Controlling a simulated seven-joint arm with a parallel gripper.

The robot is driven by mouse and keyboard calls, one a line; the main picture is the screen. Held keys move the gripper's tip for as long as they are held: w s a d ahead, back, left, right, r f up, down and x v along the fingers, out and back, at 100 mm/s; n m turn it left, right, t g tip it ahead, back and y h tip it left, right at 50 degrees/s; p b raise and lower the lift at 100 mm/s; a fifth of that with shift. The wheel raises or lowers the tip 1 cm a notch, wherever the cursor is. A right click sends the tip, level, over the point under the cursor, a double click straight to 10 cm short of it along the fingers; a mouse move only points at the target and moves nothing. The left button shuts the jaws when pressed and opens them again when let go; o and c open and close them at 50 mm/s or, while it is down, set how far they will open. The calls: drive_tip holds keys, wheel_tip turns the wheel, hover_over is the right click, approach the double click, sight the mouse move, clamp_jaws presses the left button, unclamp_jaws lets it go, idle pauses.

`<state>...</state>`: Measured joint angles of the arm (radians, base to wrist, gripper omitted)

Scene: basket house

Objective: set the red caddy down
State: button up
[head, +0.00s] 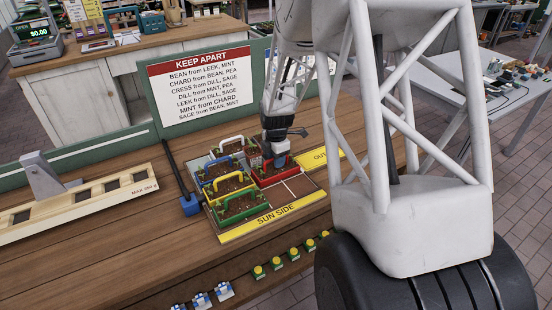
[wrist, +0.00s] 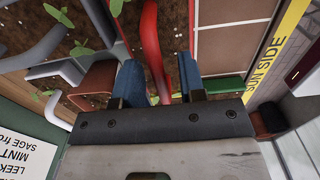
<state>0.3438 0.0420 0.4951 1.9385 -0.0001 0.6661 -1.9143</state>
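The red caddy (head: 267,182) holds dark soil and appears to sit in the right column of the planter tray (head: 312,187), beside the yellow caddy (head: 226,188). My gripper (head: 279,160) points down over it. In the wrist view the red handle (wrist: 151,45) passes between the two blue fingers of my gripper (wrist: 160,78). The fingers look open around the handle. The underside of the caddy is hidden.
Blue (head: 211,171) and green (head: 243,215) caddies stand in the left column, with a grey one behind. Bare brown cells lie in front of the red caddy, towards the SUN SIDE strip (head: 274,220). A KEEP APART sign (head: 205,90) stands behind; a weighing beam (head: 90,200) lies left.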

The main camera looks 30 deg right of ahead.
drive_tip(key=shift+r, duration=0.1)
wheel_tip(320, 180, up, 12)
idle(0.8)
drive_tip(key=shift+r, duration=0.1)
idle(0.4)
drive_tip(key=s+a+r+m+t, duration=0.1)
drive_tip(key=s+a+r+m, duration=0.8)
drive_tip(key=s+a, duration=0.4)
drive_tip(key=s+a+r+m, duration=0.1)
drive_tip(key=s+a+m, duration=0.3)
drive_tip(key=s, duration=0.5)
drive_tip(key=s+a+r+m+t, duration=0.1)
drive_tip(key=s+a+m, duration=0.3)
drive_tip(key=s, duration=0.6)
drive_tip(key=shift+a+r+m+t, duration=0.3)
drive_tip(key=shift+r+m, duration=0.3)
drive_tip(key=shift+r, duration=0.2)
